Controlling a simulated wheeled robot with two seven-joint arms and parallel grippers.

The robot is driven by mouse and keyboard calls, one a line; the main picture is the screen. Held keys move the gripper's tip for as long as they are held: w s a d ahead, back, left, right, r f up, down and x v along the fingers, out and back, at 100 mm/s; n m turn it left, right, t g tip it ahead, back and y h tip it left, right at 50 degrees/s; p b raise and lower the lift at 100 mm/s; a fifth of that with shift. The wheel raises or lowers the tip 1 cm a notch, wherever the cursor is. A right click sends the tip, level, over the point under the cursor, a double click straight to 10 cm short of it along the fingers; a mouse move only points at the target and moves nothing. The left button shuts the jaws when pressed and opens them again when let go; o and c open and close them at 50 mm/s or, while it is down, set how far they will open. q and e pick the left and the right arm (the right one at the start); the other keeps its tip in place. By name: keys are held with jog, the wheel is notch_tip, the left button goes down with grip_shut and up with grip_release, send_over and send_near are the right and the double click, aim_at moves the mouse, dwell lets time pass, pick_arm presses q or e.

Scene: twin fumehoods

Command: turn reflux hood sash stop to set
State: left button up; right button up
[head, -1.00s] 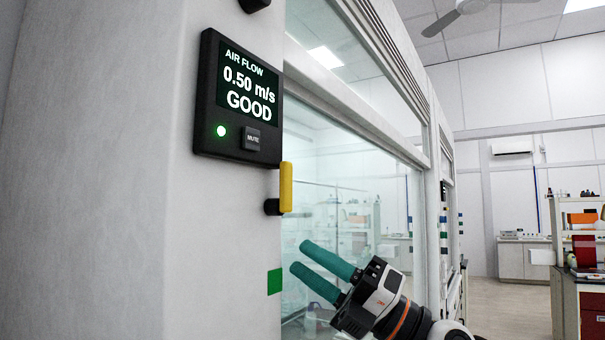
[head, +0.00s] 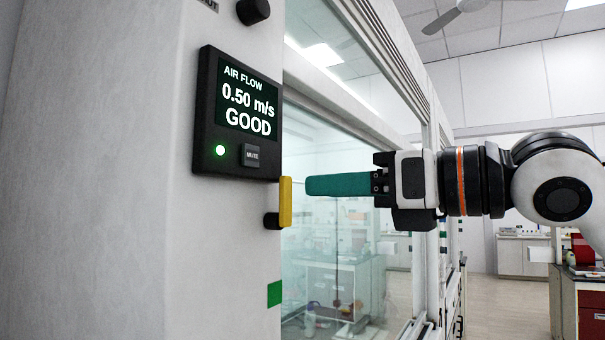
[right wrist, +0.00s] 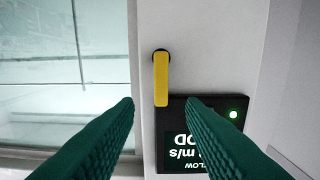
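The sash stop is a yellow lever (head: 285,202) on a dark round pivot at the edge of the white hood post. It stands upright, its bar rising from the pivot, just below the air flow monitor. My right gripper (head: 308,185) comes in level from the right, its green fingertips a little to the right of the lever and apart from it. In the right wrist view the yellow lever (right wrist: 161,80) lies ahead between the two fingers, which are spread open and empty (right wrist: 160,104). My left gripper is in neither view.
The air flow monitor (head: 238,115) reads 0.50 m/s GOOD with a green light, directly above the lever. A black knob (head: 253,11) sits above it and a green square (head: 274,293) below. The glass sash (head: 335,240) is right of the post.

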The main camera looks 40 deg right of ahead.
aim_at(290, 189)
jog(key=p+x, duration=0.1)
jog(key=x, duration=0.4)
jog(key=shift+s, duration=0.1)
grip_shut()
